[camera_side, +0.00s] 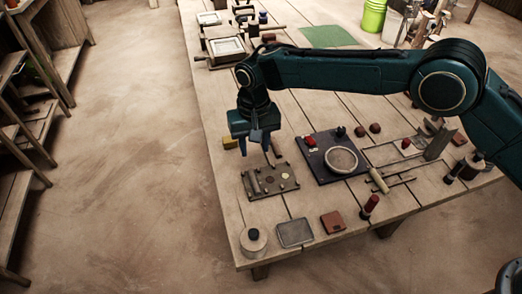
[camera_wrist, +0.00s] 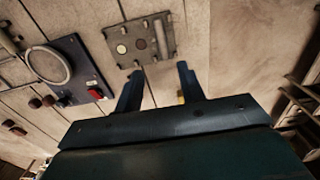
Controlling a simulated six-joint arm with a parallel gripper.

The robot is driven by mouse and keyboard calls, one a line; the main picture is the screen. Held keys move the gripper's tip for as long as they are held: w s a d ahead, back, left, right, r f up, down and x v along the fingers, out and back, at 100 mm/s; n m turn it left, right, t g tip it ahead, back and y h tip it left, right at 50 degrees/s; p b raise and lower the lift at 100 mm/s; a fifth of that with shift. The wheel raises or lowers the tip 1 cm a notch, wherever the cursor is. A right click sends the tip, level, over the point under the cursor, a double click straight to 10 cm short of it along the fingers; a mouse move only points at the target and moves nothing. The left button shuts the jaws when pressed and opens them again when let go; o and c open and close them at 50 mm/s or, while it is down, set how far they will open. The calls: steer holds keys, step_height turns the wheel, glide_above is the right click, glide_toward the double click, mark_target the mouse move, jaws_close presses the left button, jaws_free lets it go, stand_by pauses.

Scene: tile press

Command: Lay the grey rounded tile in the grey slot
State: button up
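A dark grey metal plate (camera_side: 251,191) lies flat on the wooden table below and just in front of my gripper. It carries small pegs, a pale disc (camera_side: 286,176), a darker disc (camera_side: 270,179) and a narrow bar-like feature at its left. The plate (camera_wrist: 132,62) also shows beyond my fingertips in the wrist view. I cannot tell which of these small features is the grey rounded tile or the grey slot. My gripper (camera_side: 258,148) hangs above the table behind the plate. In the wrist view my gripper (camera_wrist: 158,78) is open, with nothing seen between its fingers.
A dark blue board (camera_side: 318,163) with a round sieve (camera_side: 341,160) stands right of the plate. A shallow grey tray (camera_side: 294,233), a round pot (camera_side: 254,242) and a brown block (camera_side: 333,222) lie near the front edge. A yellow object (camera_side: 229,143) sits beside my gripper.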

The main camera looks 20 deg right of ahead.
steer(key=d+r+t, duration=0.1)
steer(key=d+r, duration=0.9)
steer(key=r, duration=0.4)
steer(key=s+d+r+t+y, duration=0.1)
steer(key=s+d+r+t, duration=0.1)
steer(key=s+d+r, duration=0.8)
steer(key=s+d+t, duration=0.1)
steer(key=s+d, duration=0.7)
steer(key=s, duration=0.4)
steer(key=s+d+r+t+h, duration=0.1)
steer(key=s+d, duration=0.7)
steer(key=s, duration=0.3)
steer(key=shift+s+d+r+t, duration=0.15)
steer(key=shift+s+d+t, duration=0.15)
steer(key=shift+s+d, duration=0.1)
